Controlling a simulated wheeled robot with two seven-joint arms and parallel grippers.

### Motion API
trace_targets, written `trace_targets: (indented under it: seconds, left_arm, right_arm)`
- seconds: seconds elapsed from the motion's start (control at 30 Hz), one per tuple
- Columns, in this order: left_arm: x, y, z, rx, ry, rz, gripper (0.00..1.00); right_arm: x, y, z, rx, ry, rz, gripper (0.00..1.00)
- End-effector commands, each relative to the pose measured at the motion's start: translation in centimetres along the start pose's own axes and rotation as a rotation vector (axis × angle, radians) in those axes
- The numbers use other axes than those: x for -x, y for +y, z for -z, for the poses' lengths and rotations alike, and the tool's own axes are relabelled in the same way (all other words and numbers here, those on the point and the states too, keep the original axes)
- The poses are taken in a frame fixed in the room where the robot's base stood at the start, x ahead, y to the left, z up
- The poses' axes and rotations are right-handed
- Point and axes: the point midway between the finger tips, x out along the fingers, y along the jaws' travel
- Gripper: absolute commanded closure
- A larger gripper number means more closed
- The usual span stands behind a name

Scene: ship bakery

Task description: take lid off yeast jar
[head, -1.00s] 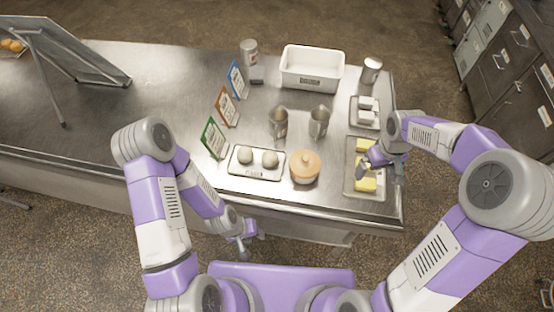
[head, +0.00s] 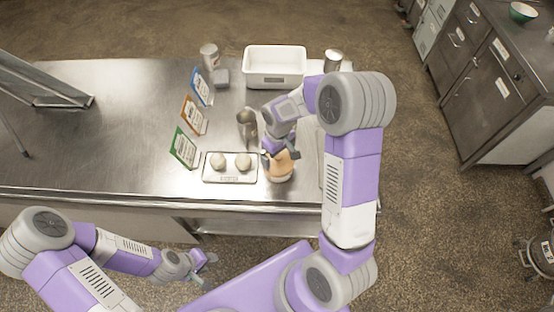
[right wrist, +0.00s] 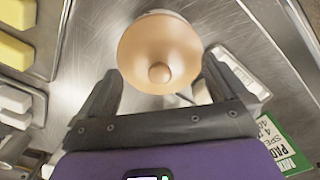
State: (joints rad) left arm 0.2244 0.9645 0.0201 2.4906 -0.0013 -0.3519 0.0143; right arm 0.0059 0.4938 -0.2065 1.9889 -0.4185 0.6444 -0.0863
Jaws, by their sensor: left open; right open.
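The yeast jar (head: 281,171) is a round, peach-coloured jar standing near the front edge of the steel counter. In the right wrist view its lid (right wrist: 155,45) is on, with a small round knob (right wrist: 160,73) in the middle. My right gripper (head: 280,151) is open above the jar, partly hiding its top. In the right wrist view its two fingers (right wrist: 160,85) are spread on either side of the knob, with nothing held. My left gripper (head: 204,263) is open and empty, low in front of the counter.
A tray (head: 231,179) with two pale dough balls sits just left of the jar. A metal pitcher (head: 246,124), several standing cards (head: 185,148) and a white bin (head: 275,72) are behind. The counter's left is open.

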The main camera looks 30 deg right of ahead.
Motion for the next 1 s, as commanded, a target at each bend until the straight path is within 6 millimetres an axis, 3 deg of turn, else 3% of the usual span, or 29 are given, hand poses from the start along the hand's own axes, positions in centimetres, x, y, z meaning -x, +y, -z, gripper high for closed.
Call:
trace_targets:
  seconds: [0.1,0.33,0.7,1.0]
  left_arm:
    - [0.00,-0.02,0.00,0.000,0.000,0.000,0.57]
    - [0.00,-0.03,0.00,0.001,0.000,0.000,0.57]
    - [-0.01,-0.03,0.00,0.001,0.000,0.000,0.57]
    - [-0.04,-0.04,0.00,0.001,0.000,0.000,0.57]
  right_arm:
    - [-0.90,0.00,-0.05,0.000,-0.001,0.000,0.00]
    - [-0.95,0.00,-0.03,0.000,0.000,0.000,0.02]
    - [-1.00,-0.02,-0.06,0.001,-0.001,0.000,0.58]
    - [-1.18,-0.08,-0.20,0.001,-0.006,0.002,0.62]
